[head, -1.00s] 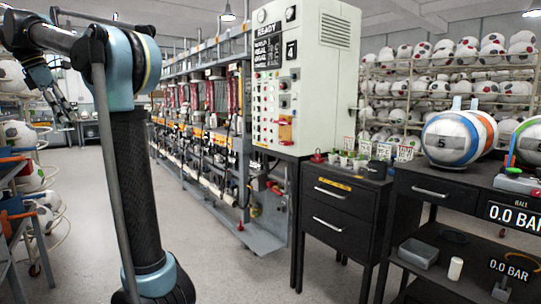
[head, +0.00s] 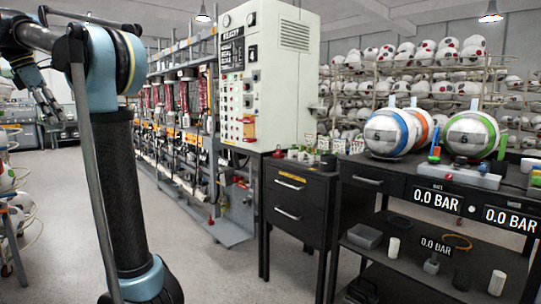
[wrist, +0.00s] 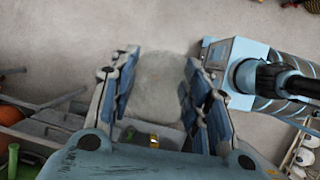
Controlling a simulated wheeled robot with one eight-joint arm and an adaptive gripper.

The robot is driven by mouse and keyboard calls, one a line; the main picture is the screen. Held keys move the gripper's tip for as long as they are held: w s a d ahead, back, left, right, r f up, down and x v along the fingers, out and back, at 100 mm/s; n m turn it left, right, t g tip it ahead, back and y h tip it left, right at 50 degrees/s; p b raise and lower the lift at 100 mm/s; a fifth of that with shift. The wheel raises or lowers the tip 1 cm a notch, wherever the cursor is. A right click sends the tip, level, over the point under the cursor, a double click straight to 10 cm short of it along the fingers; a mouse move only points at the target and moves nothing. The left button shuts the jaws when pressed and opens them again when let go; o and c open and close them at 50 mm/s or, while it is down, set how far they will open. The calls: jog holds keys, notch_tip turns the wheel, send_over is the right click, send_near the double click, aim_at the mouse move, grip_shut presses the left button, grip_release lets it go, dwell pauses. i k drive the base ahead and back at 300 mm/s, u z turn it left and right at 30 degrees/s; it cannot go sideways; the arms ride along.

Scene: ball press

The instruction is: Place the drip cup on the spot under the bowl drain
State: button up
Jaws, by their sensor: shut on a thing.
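My gripper (wrist: 160,68) is shut on a pale grey, rounded thing (wrist: 160,88), seen between its two blue-padded fingers in the wrist view. I take it to be the drip cup; its full shape is hard to make out. In the head view my gripper (head: 50,106) hangs at the far left, over the floor, and what it holds is too small to tell. I cannot pick out a bowl drain or the spot under it in either view.
A black bench (head: 366,180) with numbered balls stands at the right, with loose items on its lower shelf. A black drawer cabinet (head: 289,194) and a white control cabinet (head: 275,85) stand in the middle. Ball racks (head: 420,95) fill the back. Grey floor (head: 215,270) is clear at centre left.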

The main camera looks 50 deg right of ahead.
aim_at(229, 228)
jog(key=z, duration=3.15)
jog(key=i, duration=1)
jog(key=z, duration=0.05)
